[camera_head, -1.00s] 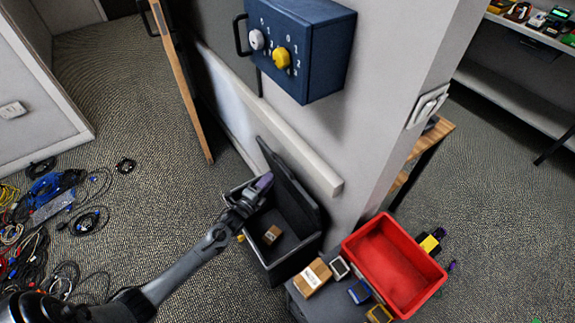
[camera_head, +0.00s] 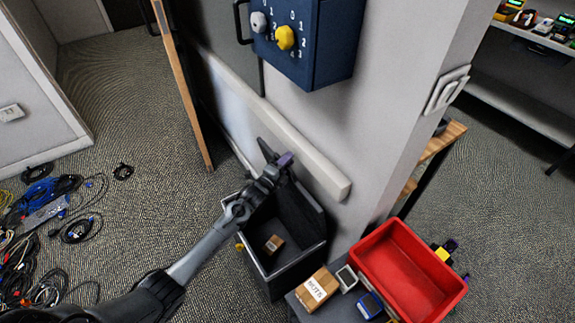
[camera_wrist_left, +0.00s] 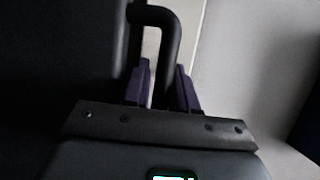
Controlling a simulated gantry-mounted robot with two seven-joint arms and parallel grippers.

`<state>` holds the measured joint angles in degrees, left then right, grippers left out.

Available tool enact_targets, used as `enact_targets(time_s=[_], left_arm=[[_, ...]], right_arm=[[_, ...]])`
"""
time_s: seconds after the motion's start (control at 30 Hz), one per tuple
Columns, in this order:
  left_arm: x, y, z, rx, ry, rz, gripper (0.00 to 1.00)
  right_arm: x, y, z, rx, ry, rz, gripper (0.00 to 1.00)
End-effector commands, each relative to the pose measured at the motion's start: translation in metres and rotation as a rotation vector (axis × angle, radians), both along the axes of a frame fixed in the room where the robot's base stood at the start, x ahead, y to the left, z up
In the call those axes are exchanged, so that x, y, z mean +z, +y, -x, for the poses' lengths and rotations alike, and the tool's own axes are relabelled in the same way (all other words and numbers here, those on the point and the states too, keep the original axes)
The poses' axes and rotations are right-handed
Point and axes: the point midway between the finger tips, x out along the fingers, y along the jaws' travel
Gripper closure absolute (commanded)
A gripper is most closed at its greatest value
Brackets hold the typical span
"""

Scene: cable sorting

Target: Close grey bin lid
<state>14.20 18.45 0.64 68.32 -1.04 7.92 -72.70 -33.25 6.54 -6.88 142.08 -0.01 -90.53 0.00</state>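The dark grey bin (camera_head: 288,274) stands on the floor against the wall. Its lid (camera_head: 302,212) is raised, tilted up toward the wall. My left gripper (camera_head: 283,164) is at the upper far end of the lid, above the bin, and covers part of it. In the left wrist view a dark bent handle (camera_wrist_left: 172,45) runs down between the purple fingers of my left gripper (camera_wrist_left: 163,88). The fingers are apart, with a bright gap between the left finger and the handle. My right gripper is not in view.
A small cardboard box (camera_head: 273,243) lies in the bin. A red bin (camera_head: 400,272), a labelled box (camera_head: 317,288) and small devices stand to its right. A blue panel with knobs (camera_head: 305,42) hangs above. Cables (camera_head: 50,215) lie on the floor at left.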

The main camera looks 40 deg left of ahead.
Motion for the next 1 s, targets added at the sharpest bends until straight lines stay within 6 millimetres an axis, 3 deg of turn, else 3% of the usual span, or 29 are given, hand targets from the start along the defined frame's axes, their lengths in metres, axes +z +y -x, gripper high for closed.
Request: enact_targets(time_s=[0.37,0.57,1.0], left_arm=[[0.0007,0.0001,-0.0035,0.0,0.0,0.0,0.73],[0.0006,0.0001,-0.0034,0.0,0.0,0.0,1.0],[-0.0026,-0.002,0.0001,-0.005,-0.016,0.006,1.0]], right_arm=[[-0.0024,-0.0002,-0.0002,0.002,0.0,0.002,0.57],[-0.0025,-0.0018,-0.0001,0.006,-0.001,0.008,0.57],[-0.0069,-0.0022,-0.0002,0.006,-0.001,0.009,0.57]])
